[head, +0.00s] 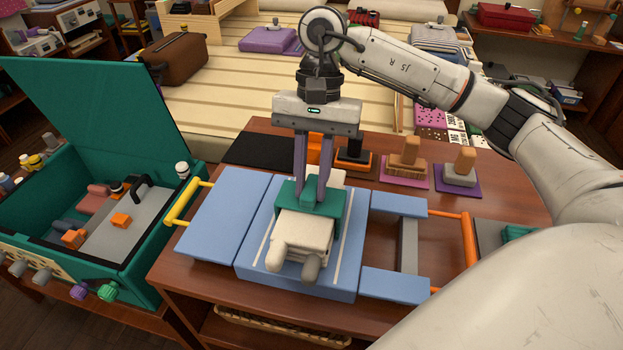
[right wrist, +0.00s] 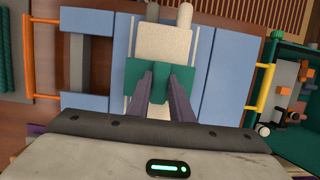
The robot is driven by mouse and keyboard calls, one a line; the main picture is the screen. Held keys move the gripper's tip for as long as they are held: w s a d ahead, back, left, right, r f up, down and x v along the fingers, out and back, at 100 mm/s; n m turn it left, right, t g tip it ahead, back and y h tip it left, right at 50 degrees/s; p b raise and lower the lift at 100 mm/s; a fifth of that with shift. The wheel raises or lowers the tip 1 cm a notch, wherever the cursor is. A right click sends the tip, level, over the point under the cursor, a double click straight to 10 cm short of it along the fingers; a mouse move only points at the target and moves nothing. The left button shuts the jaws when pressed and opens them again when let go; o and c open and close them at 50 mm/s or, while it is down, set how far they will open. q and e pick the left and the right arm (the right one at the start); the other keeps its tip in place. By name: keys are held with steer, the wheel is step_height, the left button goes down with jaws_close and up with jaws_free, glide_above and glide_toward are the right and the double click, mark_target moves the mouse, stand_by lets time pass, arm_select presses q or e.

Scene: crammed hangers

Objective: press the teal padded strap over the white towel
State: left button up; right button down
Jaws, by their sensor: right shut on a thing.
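The teal padded strap (head: 330,206) lies across the white towel (head: 303,234), with a raised teal block at its middle. My right gripper (head: 318,204) points straight down and is shut on that block. The strap and gripper fingers (right wrist: 162,85) also show in the right wrist view, with the towel (right wrist: 163,42) beyond them. The towel rests on the middle blue panel (head: 258,257). I cannot tell how firmly the strap bears on the towel. My left gripper is not in view.
A blue panel with a yellow handle (head: 188,203) is at left, and a blue frame with an orange handle (head: 468,240) at right. An open teal case (head: 150,270) stands further left. Several blocks on mats, including a wooden one (head: 408,158), stand behind.

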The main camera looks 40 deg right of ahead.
steer(key=c, duration=1.5)
jaws_free()
arm_select(q)
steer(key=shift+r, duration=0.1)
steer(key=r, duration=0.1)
steer(key=p, duration=0.1)
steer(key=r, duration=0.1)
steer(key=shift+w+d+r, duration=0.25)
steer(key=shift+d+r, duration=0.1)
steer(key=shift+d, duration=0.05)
arm_select(e)
steer(key=v, duration=1)
steer(key=shift+r, duration=0.15)
arm_select(q)
steer(key=shift+p, duration=0.3)
